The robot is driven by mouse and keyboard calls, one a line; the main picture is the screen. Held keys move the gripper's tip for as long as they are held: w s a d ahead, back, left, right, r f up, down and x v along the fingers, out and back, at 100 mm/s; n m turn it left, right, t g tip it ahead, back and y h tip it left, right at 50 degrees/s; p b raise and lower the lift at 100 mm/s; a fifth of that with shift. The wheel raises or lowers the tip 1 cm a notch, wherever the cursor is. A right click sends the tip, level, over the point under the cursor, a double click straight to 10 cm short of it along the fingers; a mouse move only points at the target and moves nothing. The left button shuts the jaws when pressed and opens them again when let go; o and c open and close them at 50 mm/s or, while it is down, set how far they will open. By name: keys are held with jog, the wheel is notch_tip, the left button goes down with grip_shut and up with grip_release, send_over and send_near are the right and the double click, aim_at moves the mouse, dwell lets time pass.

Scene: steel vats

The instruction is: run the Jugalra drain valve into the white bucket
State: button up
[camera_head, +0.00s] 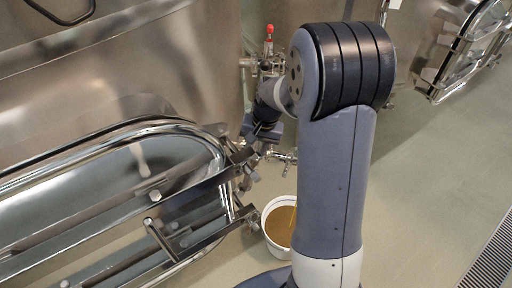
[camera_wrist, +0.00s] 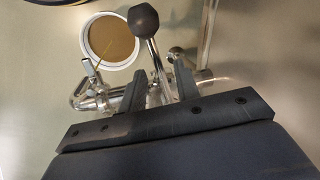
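The white bucket (camera_head: 273,250) stands on the floor below the drain valve (camera_head: 283,156) and holds brown liquid. In the wrist view the bucket (camera_wrist: 84,40) shows from above, and a thin amber stream runs from the valve's spout (camera_wrist: 89,67) into it. The valve's lever with a black ball knob (camera_wrist: 143,20) rises between the fingers of my gripper (camera_wrist: 160,75). The fingers are apart, with visible gaps on both sides of the lever. In the head view my gripper (camera_head: 262,128) is partly hidden by my arm. No name label is readable.
A steel vat (camera_head: 140,70) with an oval hatch (camera_head: 110,190) and protruding clamp bars fills the left. A red-tipped valve (camera_head: 269,32) sits above my wrist. Another vat hatch (camera_head: 470,45) is at the upper right. The floor at right is clear up to a drain grate (camera_head: 490,262).

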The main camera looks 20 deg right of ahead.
jog(key=shift+c, duration=0.2)
grip_shut()
dwell(0.4)
